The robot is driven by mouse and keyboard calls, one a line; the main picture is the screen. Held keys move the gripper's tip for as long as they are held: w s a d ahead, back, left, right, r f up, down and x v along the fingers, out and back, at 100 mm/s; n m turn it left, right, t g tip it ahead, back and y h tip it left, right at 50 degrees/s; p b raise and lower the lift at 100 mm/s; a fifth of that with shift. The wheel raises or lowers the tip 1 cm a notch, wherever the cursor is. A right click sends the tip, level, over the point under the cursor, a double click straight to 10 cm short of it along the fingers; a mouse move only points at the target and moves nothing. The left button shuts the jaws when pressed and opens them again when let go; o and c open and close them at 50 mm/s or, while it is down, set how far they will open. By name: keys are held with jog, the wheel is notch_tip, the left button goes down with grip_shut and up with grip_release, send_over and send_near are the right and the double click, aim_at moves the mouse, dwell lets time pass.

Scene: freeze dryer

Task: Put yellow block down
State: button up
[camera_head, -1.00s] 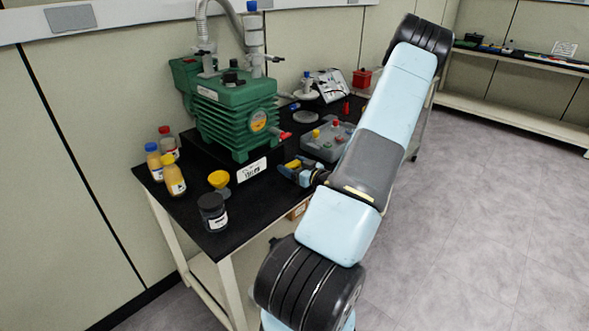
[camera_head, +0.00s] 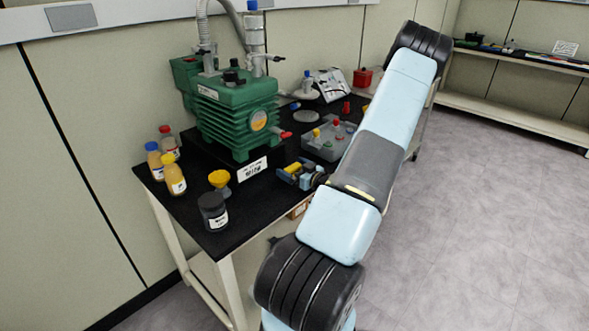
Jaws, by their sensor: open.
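The yellow block (camera_head: 294,167) is small and sits at my gripper, near the front right edge of the black tabletop. My gripper (camera_head: 290,175) is low over the table, its blue fingers around or just beside the block. The fingers are open. The view is too small to tell whether a finger still touches the block or whether its underside rests on the table. My arm comes in from the right and hides part of the table's right side.
A green pump (camera_head: 235,112) stands behind my gripper, with a white label (camera_head: 252,169) in front. A grey tray (camera_head: 322,150) with coloured knobs lies behind right. A yellow funnel (camera_head: 219,179), dark jar (camera_head: 213,211) and several bottles (camera_head: 173,177) stand left.

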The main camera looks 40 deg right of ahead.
jog(key=s, duration=1.2)
jog(key=shift+d+r, duration=0.25)
jog(key=shift+r, duration=0.1)
jog(key=shift+s, duration=0.1)
